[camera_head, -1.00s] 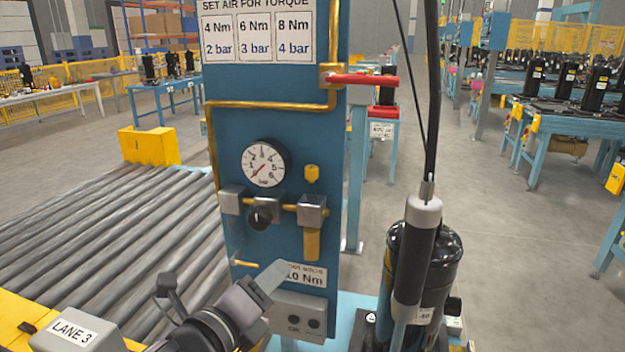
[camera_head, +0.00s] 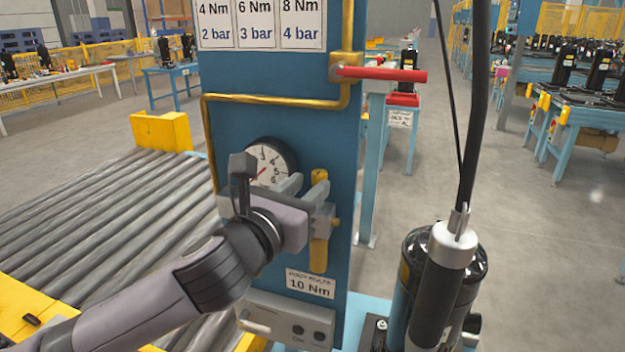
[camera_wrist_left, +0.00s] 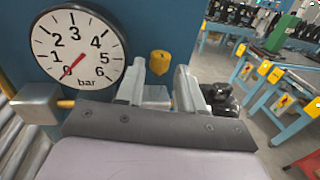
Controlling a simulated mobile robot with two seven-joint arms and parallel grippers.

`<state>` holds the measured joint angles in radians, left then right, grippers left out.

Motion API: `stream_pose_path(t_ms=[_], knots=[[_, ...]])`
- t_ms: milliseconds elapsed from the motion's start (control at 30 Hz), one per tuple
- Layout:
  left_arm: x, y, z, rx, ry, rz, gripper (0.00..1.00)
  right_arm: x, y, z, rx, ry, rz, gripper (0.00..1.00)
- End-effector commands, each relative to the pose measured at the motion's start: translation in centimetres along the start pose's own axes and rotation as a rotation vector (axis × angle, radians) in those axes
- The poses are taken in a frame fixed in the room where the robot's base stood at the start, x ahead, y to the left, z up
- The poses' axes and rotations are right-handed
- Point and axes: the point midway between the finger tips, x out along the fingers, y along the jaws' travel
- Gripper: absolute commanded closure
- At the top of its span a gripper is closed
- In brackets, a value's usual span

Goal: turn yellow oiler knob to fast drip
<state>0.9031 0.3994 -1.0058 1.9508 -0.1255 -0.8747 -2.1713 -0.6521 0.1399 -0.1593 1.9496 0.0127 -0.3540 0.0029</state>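The yellow oiler knob (camera_head: 319,173) sits on the blue panel (camera_head: 270,122), right of the round pressure gauge (camera_head: 268,163). My left gripper (camera_head: 304,187) is in front of the panel, just below and around the knob's height, and hides part of the oiler and the gauge. In the left wrist view the knob (camera_wrist_left: 159,62) shows between and beyond the two spread fingers (camera_wrist_left: 158,88). The fingers look open, with nothing held between them; whether either touches the oiler cannot be told. My right gripper is not in view.
A red lever (camera_head: 385,75) sticks out of the panel at the upper right. A hanging tool (camera_head: 440,275) stands in front of a black compressor (camera_head: 412,250) at the right. A roller conveyor (camera_head: 110,225) lies to the left. A torque label (camera_head: 310,284) is below the oiler.

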Motion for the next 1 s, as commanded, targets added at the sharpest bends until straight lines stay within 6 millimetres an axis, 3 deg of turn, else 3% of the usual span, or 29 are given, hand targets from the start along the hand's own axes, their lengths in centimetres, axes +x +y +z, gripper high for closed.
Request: stream_pose_path(t_ms=[233, 600, 733, 1000], knots=[[2.1, 0.0, 0.1, -0.001, -0.001, 0.000, 0.63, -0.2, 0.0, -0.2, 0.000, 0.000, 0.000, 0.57], [2.4, 0.0, 0.0, -0.001, -0.001, -0.001, 0.63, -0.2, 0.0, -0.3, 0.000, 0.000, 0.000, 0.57], [2.4, 0.0, 0.0, -0.001, -0.001, -0.001, 1.00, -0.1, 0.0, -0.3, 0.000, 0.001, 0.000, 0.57], [2.4, -0.1, 0.1, -0.002, 0.000, 0.013, 1.00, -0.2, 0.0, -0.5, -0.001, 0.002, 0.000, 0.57]])
